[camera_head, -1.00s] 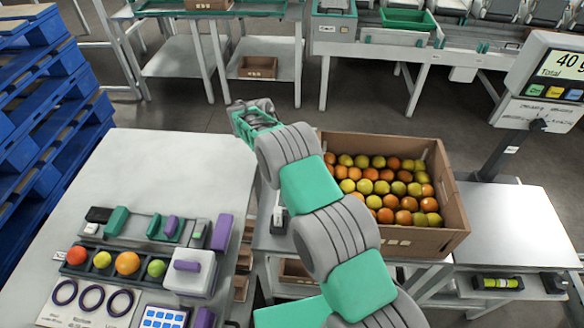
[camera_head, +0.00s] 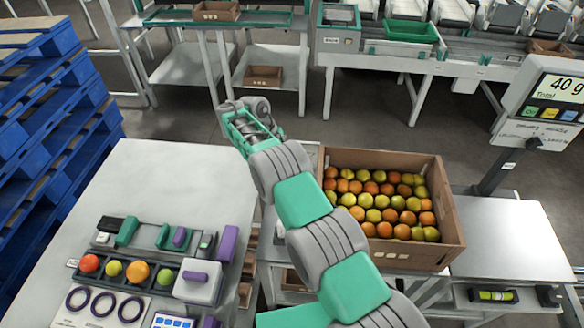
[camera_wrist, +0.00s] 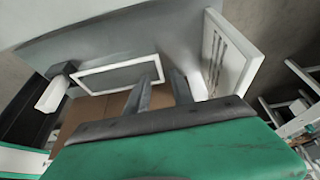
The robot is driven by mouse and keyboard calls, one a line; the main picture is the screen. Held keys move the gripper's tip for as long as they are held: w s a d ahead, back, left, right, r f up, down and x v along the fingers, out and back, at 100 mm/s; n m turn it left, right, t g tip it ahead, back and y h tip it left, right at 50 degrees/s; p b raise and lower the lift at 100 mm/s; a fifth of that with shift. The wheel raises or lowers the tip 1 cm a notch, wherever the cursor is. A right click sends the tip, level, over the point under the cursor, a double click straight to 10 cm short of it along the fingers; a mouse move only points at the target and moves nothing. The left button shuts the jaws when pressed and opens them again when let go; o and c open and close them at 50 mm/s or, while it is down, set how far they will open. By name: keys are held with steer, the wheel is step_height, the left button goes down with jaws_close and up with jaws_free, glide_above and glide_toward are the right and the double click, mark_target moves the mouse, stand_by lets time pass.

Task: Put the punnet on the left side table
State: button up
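I cannot make out a punnet for certain in either view. The left side table (camera_head: 150,175) is a pale table at the left of the head view, with its far half bare. My gripper's two grey fingers (camera_wrist: 162,88) show in the wrist view, apart, with nothing visible between them. A white-rimmed grey rectangle (camera_wrist: 158,67) lies just beyond the fingers; I cannot tell what it is. In the head view my arm's end is past the table's far right corner, and its fingertips cannot be made out.
Fruits in a row, rings (camera_head: 103,304) and small tools crowd the table's near half. A cardboard box (camera_head: 452,215) of several orange and yellow fruits stands right of my arm. A scale display (camera_head: 557,90) reads 40 g. Blue pallets (camera_head: 50,120) stand at far left.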

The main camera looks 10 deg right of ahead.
steer(key=s+d+r+n+t+y, duration=0.15)
steer(key=s+d+r+n, duration=0.35)
steer(key=r, duration=0.6)
steer(key=s+d+r+n+t, duration=0.15)
steer(key=s+r+n, duration=0.35)
steer(key=r, duration=0.6)
steer(key=s+a+n+t+y, duration=0.2)
steer(key=s+a+n, duration=0.2)
steer(key=s+n, duration=0.7)
steer(key=s, duration=0.8)
steer(key=shift+s+f+n+y, duration=0.25)
steer(key=shift+s+n+y, duration=0.1)
steer(key=shift+n, duration=0.05)
